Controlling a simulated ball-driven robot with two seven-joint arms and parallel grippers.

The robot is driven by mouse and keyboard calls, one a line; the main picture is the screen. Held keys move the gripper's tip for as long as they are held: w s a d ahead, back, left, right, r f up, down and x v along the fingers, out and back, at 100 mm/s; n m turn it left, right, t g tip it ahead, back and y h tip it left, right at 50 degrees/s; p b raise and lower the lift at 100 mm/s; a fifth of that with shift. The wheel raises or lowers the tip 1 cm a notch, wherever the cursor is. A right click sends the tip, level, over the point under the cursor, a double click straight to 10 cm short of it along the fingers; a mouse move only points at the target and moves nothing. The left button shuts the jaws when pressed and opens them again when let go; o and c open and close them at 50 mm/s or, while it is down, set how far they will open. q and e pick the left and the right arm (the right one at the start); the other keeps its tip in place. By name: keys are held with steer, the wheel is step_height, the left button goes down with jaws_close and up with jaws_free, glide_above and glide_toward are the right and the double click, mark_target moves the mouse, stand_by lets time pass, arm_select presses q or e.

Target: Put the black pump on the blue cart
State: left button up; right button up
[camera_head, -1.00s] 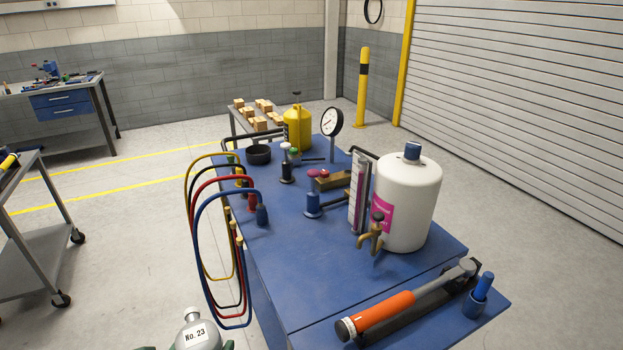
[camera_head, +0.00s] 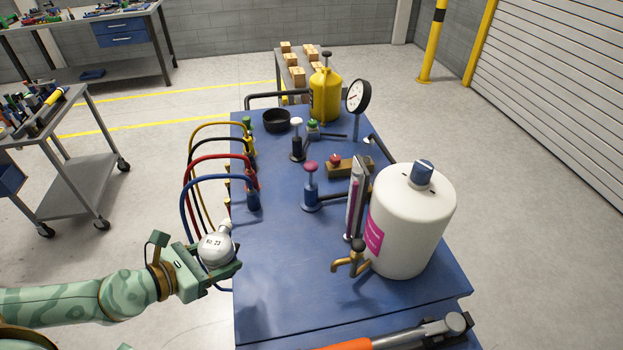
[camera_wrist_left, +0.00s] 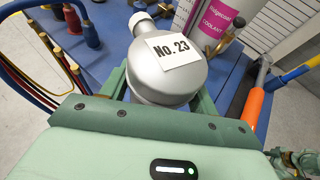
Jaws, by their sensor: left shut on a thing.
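My left gripper (camera_head: 222,268) is shut on a rounded silver body with a white cap, labelled "No. 23" (camera_head: 216,249). It holds this just off the left edge of the blue cart (camera_head: 282,290). In the left wrist view the silver body (camera_wrist_left: 165,80) sits between the green fingers, its white cap pointing up and left. I see no plainly black pump; I cannot tell whether the silver body is the one named. A green mechanical part (camera_wrist_left: 297,160) at the wrist view's lower right may be my right gripper; its jaws are unclear.
The cart's near-left top is bare. A white coolant jug (camera_head: 412,225) and brass tap (camera_head: 351,262) stand on the right, an orange-handled tool (camera_head: 350,344) in front. Coloured hoses (camera_head: 190,215) loop over the left edge. A yellow jug (camera_head: 325,95) stands at the back.

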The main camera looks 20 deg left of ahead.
arm_select(q)
steer(key=w+d+f, duration=0.1)
steer(key=w+f, duration=0.2)
steer(key=w, duration=0.1)
steer(key=w+f+b, duration=0.1)
steer(key=w+f, duration=0.2)
steer(key=w, duration=0.1)
steer(key=w+d+f+b, duration=0.1)
steer(key=w+f, duration=0.2)
steer(key=w, duration=0.2)
steer(key=shift+d, duration=0.3)
steer(key=shift+w+f, duration=0.15)
steer(key=shift+f, duration=0.05)
steer(key=f+b, duration=0.3)
steer(key=shift+w+d+f, duration=0.1)
steer(key=shift+w+f, duration=0.15)
steer(key=shift+f, duration=0.15)
steer(key=shift+r, duration=0.15)
